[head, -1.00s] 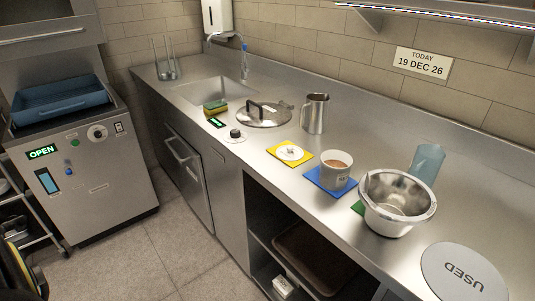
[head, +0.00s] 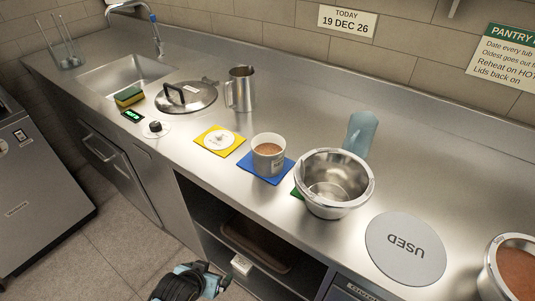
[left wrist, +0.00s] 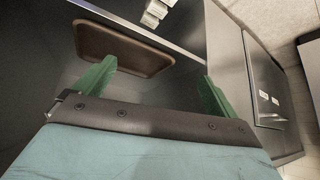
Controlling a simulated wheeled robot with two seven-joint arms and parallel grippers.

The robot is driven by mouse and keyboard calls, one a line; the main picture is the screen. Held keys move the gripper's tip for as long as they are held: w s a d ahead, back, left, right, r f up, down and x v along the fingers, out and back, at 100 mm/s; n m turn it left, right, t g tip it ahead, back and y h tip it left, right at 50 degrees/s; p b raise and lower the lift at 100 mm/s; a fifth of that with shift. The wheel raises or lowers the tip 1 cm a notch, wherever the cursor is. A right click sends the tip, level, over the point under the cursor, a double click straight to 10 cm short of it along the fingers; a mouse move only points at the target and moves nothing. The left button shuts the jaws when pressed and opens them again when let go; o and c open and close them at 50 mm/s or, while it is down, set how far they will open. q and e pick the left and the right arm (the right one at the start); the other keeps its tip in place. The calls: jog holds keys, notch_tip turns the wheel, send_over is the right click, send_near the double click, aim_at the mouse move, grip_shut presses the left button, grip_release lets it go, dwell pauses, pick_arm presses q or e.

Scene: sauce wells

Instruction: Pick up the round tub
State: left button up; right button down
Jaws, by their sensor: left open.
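The round tub (head: 268,161) is white with brown-orange contents and a small label. It stands upright and uncovered on a blue mat (head: 250,168) near the counter's front edge. A white round lid (head: 219,140) lies on a yellow mat (head: 203,146) to its left. Part of my left arm shows at the bottom of the head view, low in front of the counter. In the left wrist view my left gripper (left wrist: 158,72) is open and empty, its green fingers spread before the undercounter shelf. The tub is outside that view. My right gripper is not in view.
A steel bowl (head: 332,202) on a green mat stands close right of the tub. A steel jug (head: 242,90) and a large pan lid (head: 190,101) stand behind left. A "USED" disc (head: 405,250) lies right. A brown tray (left wrist: 122,48) sits on the shelf below.

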pick_arm(q)
jog(key=w+d+r+t+h, duration=0.1)
jog(key=w+d+r, duration=0.1)
jog(key=r, duration=0.5)
jog(key=w+d+r+t, duration=0.1)
jog(key=w+d+r, duration=0.1)
jog(key=r, duration=0.5)
jog(key=m+t+h+p, duration=0.1)
jog(key=t, duration=0.1)
send_near(262, 163)
jog(key=s+a+f, duration=0.3)
jog(key=a+f, duration=0.1)
jog(key=a, duration=0.1)
jog(key=shift+m+t+h, duration=0.4)
jog(key=shift+h, duration=0.5)
jog(key=w+d, duration=0.4)
jog(key=w, duration=0.1)
jog(key=w+d+b, duration=0.1)
jog(key=w+d, duration=0.1)
jog(key=w, duration=0.1)
jog(key=shift+w+d+f, duration=0.15)
jog(key=shift+w+f, duration=0.05)
jog(key=shift+f, duration=0.15)
jog(key=shift+r+b+x, duration=0.2)
jog(key=shift+b+x, duration=0.35)
jog(key=shift+x, duration=2.4)
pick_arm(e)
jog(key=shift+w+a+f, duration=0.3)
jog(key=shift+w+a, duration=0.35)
